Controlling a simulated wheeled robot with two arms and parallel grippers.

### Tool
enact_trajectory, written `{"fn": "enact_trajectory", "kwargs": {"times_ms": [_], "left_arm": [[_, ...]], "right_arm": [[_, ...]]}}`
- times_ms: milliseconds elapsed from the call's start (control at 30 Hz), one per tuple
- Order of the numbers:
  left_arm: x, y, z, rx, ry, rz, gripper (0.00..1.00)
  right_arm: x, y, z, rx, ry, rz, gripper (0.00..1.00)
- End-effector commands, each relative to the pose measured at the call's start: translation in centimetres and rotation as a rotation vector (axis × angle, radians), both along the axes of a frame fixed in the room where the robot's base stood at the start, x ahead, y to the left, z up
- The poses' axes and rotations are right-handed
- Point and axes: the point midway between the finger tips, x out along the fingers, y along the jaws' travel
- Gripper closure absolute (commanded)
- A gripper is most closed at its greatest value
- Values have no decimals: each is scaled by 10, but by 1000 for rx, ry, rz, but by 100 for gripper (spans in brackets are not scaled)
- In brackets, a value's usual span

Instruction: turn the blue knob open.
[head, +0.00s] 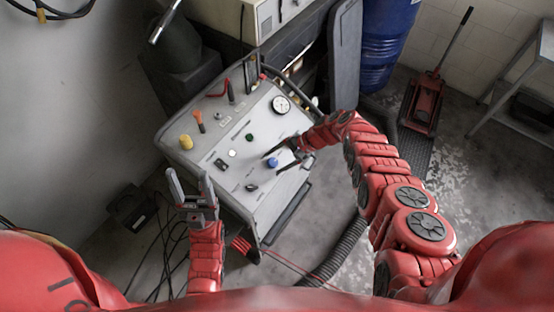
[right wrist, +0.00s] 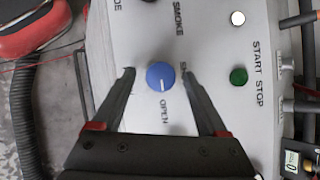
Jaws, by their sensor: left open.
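The blue knob (head: 272,163) sits on the sloped light-grey panel (head: 222,160) of a machine. In the right wrist view the knob (right wrist: 160,76) is round, with a white pointer line near the word OPEN. My right gripper (head: 274,162) is open, with one finger on each side of the knob. In the wrist view its fingertips (right wrist: 158,72) stand apart from the knob, with a gap on both sides. My left gripper (head: 189,177) is open and empty, off the panel's left front edge.
The panel also holds a black knob (head: 251,187), a green button (head: 250,138), a white button (head: 233,153), a gauge (head: 281,104) and a yellow knob (head: 186,142). A blue barrel (head: 387,45) and a red floor jack (head: 424,100) stand behind. Cables and a hose lie on the floor.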

Motion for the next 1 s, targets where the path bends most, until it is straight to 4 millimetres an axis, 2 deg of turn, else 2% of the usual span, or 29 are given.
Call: {"fn": "enact_trajectory", "kwargs": {"times_ms": [233, 367, 500, 667, 1000], "left_arm": [[0, 0, 1, 0, 0, 0, 39], [0, 0, 6, 0, 0, 0, 39], [0, 0, 17, 0, 0, 0, 39], [0, 0, 17, 0, 0, 0, 39], [0, 0, -4, 0, 0, 0, 39]], "right_arm": [[0, 0, 1, 0, 0, 0, 24], [1, -7, 9, 1, 0, -1, 24], [2, -25, 28, 1, 1, -2, 24], [3, -44, 45, -1, 3, -2, 24], [7, -88, 84, -3, -1, -2, 24]]}}
